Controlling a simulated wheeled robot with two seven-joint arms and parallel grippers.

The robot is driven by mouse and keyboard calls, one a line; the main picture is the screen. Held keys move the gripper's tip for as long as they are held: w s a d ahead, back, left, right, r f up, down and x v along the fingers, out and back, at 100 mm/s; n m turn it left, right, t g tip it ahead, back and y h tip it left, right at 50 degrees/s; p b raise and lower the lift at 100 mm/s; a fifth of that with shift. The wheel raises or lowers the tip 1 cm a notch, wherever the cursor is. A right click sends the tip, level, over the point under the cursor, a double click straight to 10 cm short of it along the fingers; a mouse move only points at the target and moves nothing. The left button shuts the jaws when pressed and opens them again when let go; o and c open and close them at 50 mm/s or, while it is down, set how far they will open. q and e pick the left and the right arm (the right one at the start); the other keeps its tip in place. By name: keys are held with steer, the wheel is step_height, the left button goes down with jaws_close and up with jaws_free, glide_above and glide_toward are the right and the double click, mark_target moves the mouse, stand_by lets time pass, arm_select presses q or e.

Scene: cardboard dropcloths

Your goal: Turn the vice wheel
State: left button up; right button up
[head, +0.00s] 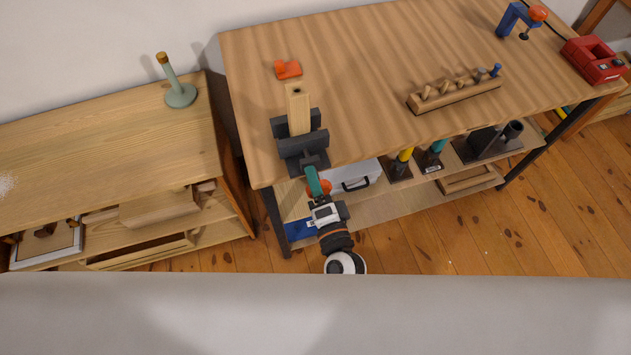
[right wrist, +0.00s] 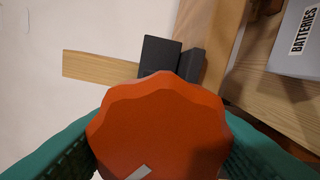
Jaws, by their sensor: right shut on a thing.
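The dark grey vice (head: 303,158) is mounted at the front left edge of the workbench, with a wooden block (head: 298,112) standing between its jaws. Its orange vice wheel (head: 325,187) is partly hidden behind my right gripper (head: 314,182). In the right wrist view the scalloped wheel (right wrist: 160,130) fills the lower middle, with a pale mark low on its face. The teal fingers of my right gripper lie on both sides of the wheel, shut on it. The vice jaws (right wrist: 160,55) and block (right wrist: 98,66) show behind. My left gripper is out of view.
The workbench (head: 360,60) bears an orange item (head: 287,69), a wooden tool rack (head: 455,95) and a red box (head: 594,60). A grey case (head: 355,175) sits on the shelf just below the wheel. A wooden sideboard (head: 100,130) stands left. The bench's middle is clear.

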steer(key=o, duration=1)
steer(key=b+v, duration=0.2)
steer(key=v, duration=1)
